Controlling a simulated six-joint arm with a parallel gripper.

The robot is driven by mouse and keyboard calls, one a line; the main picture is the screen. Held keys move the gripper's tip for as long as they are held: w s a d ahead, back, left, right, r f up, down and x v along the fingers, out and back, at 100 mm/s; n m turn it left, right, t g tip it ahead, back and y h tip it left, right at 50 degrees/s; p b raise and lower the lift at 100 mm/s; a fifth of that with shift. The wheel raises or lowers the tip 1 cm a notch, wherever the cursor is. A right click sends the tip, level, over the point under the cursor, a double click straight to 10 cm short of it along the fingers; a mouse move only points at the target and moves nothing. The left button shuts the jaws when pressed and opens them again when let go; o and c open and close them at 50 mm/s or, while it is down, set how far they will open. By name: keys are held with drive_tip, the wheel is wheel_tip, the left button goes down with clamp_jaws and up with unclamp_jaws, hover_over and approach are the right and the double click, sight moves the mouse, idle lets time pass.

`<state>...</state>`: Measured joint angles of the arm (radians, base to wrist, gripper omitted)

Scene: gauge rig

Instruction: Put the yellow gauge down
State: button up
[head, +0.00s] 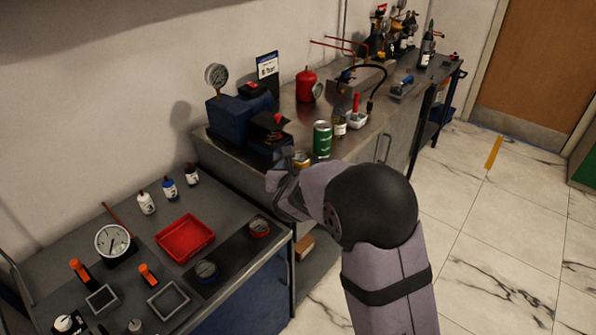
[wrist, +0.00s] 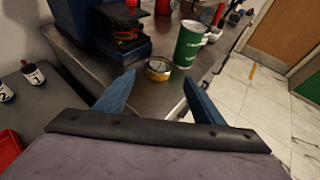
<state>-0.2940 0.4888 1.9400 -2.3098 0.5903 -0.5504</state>
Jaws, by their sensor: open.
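The yellow gauge (wrist: 158,68) is a small round gauge with a yellow body and pale dial. It sits on the grey metal bench (wrist: 140,92), dial facing up. In the head view only part of the yellow gauge (head: 302,160) shows beyond my wrist. My gripper (wrist: 159,79) is open, its two blue fingers spread to the left and right just on the near side of the gauge. No grip on the gauge is visible. In the head view my gripper (head: 281,172) is partly hidden by my own arm.
A green can (head: 322,140) stands just right of the gauge, and a dark blue machine (head: 238,118) stands to its left. On the lower bench are a red tray (head: 185,228) and a dark mat (head: 232,249) with two round gauges. The bench's front edge is near.

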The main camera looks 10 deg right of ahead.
drive_tip(key=shift+v, duration=0.9)
drive_tip(key=s+d+f+m+g+h, duration=0.2)
drive_tip(key=s+d+f+m+g, duration=0.15)
drive_tip(key=s+d+m, duration=0.55)
drive_tip(key=s+d+f+m+g+h, duration=0.25)
drive_tip(key=s+d+m+g, duration=0.35)
drive_tip(key=s+m, duration=0.45)
drive_tip(key=s+a+f+m+g+y, duration=0.2)
drive_tip(key=s+a+m+y, duration=0.1)
drive_tip(key=s+m, duration=0.3)
drive_tip(key=s+a+f+m+g+y, duration=0.1)
drive_tip(key=s+a+f+m+y, duration=0.2)
drive_tip(key=s+m, duration=0.4)
drive_tip(key=s, duration=0.4)
drive_tip(key=shift+g, duration=0.35)
drive_tip(key=shift+o, duration=0.7)
drive_tip(key=shift+s+a+m+y, duration=0.3)
drive_tip(key=shift+a+m+y, duration=0.2)
drive_tip(key=shift+m, duration=0.25)
